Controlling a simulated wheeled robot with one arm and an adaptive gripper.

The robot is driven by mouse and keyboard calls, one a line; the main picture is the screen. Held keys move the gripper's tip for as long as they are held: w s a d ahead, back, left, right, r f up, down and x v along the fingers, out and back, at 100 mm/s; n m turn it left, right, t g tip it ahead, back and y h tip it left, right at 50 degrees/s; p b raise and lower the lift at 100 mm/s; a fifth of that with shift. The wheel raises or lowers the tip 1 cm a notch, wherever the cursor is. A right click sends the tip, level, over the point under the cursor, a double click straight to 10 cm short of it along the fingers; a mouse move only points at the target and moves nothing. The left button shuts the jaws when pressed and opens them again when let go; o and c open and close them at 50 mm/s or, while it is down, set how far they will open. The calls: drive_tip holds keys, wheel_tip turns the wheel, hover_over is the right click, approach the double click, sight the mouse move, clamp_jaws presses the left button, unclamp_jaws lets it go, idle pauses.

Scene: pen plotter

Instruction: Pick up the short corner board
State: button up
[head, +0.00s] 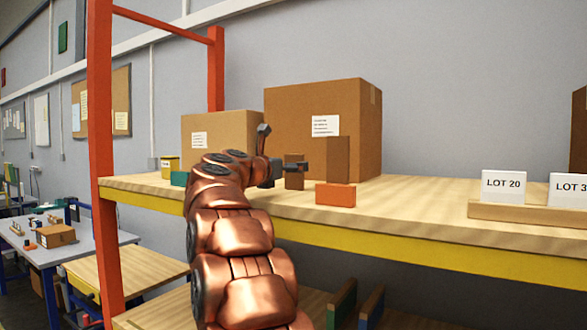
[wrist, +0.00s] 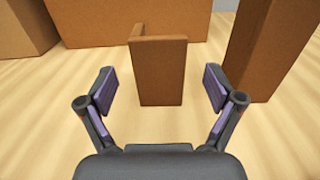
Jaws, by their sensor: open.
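The short corner board (head: 294,173) is a brown, upright, L-section piece on the wooden shelf, in front of the cardboard boxes. In the wrist view the short corner board (wrist: 160,75) stands in the middle, straight ahead of my gripper (wrist: 160,90). My gripper is open, with one finger to each side of the board's lower part and no visible contact. In the head view my gripper (head: 284,152) is at the board's left, partly overlapping it. A taller brown corner board (head: 338,158) stands to its right, and also shows in the wrist view (wrist: 268,45).
A large cardboard box (head: 350,120) and a smaller one (head: 225,128) stand behind. An orange block (head: 335,195) lies front right; a teal block (head: 179,179) and yellow container (head: 170,166) are left. A red post (head: 100,130) bounds the shelf's left end.

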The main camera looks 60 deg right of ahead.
drive_tip(key=shift+w+d+p, duration=0.1)
drive_tip(key=shift+d+p, duration=0.3)
drive_tip(key=shift+d, duration=0.85)
drive_tip(key=shift+c, duration=0.3)
drive_tip(key=c, duration=1.2)
